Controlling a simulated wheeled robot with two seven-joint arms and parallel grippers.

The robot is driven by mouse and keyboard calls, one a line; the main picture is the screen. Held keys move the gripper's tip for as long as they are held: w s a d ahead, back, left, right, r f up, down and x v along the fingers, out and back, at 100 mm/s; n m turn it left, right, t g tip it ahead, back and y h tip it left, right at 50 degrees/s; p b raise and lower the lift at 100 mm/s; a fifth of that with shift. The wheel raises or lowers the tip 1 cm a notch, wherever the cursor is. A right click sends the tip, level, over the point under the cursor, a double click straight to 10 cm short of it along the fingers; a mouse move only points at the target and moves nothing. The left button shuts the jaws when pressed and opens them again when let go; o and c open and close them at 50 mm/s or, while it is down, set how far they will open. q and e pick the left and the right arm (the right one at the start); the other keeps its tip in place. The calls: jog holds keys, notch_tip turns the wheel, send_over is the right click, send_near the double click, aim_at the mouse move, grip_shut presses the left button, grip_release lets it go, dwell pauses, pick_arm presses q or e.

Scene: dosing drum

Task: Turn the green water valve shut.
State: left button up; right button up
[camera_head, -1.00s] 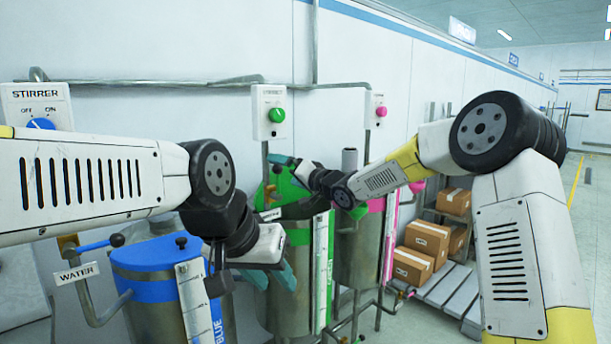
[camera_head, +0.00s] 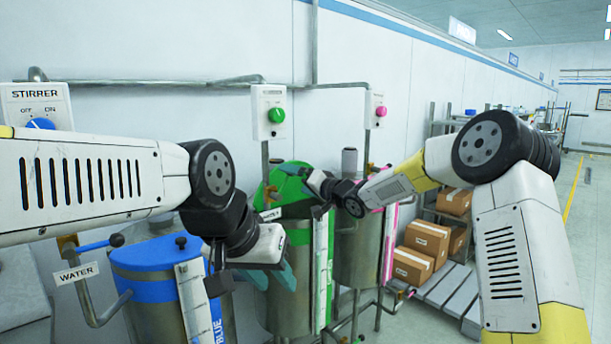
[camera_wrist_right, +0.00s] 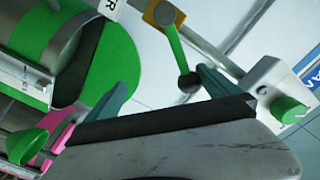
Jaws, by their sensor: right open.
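The green water valve's lever (camera_wrist_right: 175,48) shows in the right wrist view. It hangs from a brass-coloured pivot and ends in a dark ball. My right gripper (camera_wrist_right: 160,88) is open, and the ball shows between its two teal fingers, closer to the right one. I cannot tell how far in depth the ball is from the fingers. In the head view my right gripper (camera_head: 308,181) is beside the green-lidded tank (camera_head: 288,238), near its WATER label. My left gripper (camera_head: 274,272) hangs low in front of that tank, its opening unclear.
A blue-lidded tank (camera_head: 150,262) with its own blue valve lever (camera_head: 97,244) stands at left. Stirrer boxes with a green knob (camera_head: 277,115) and a pink knob (camera_head: 381,111) are on the wall. Boxes (camera_head: 426,240) lie on racks at right; the floor beyond is clear.

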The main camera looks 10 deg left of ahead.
jog(key=shift+w, duration=0.1)
jog(key=shift+w+d+f, duration=0.2)
jog(key=shift+w+f, duration=0.05)
jog(key=shift+f, duration=0.7)
jog(key=shift+w+d+f, duration=0.15)
jog(key=shift+w+f, duration=0.05)
jog(key=shift+f, duration=0.75)
jog(key=shift+w+d+f, duration=0.2)
jog(key=shift+w+f, duration=0.05)
jog(key=shift+f, duration=0.8)
jog(key=shift+w+d+f, duration=0.1)
jog(key=shift+f, duration=0.4)
jog(key=shift+s+a+r, duration=0.3)
jog(key=shift+s+r, duration=0.1)
jog(key=shift+r, duration=0.1)
